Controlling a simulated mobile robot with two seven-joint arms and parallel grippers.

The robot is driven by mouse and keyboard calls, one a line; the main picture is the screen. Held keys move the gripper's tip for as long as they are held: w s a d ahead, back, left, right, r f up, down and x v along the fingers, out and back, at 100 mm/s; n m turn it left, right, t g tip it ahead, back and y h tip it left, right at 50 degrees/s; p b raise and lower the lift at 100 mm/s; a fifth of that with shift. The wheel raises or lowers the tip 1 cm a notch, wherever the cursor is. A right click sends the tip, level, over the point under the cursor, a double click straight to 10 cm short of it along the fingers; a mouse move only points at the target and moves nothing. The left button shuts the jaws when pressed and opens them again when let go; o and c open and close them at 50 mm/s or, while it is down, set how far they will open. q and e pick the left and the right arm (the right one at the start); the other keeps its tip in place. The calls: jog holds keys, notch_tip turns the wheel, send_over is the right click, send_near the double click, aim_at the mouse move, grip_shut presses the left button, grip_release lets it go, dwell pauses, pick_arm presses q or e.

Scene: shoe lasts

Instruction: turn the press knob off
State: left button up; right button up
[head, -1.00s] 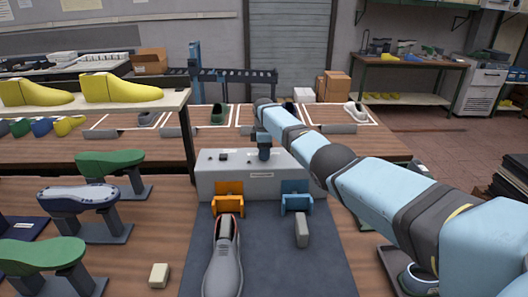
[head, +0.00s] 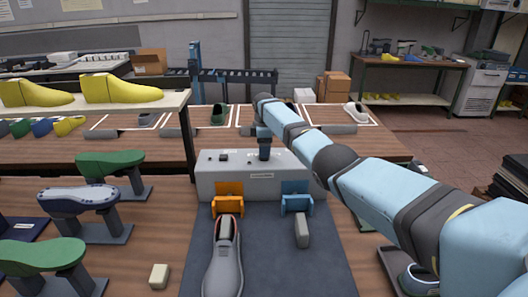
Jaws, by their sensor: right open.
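The press is a grey box (head: 212,183) at the back of a dark mat, with an orange clamp (head: 228,197) and a blue clamp (head: 296,198) in front. A small dark control (head: 223,157) shows on its top, left of my right gripper. My left gripper is out of view.
A grey shoe (head: 223,262) and a small grey block (head: 302,230) stand on the mat (head: 270,265). Green lasts (head: 110,163) on stands are at the left. A shelf with yellow lasts (head: 120,88) stands behind. My right arm crosses the right side.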

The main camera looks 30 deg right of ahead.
notch_tip(320, 180, up, 12)
jog(key=shift+b, duration=0.4)
jog(key=shift+f, duration=0.1)
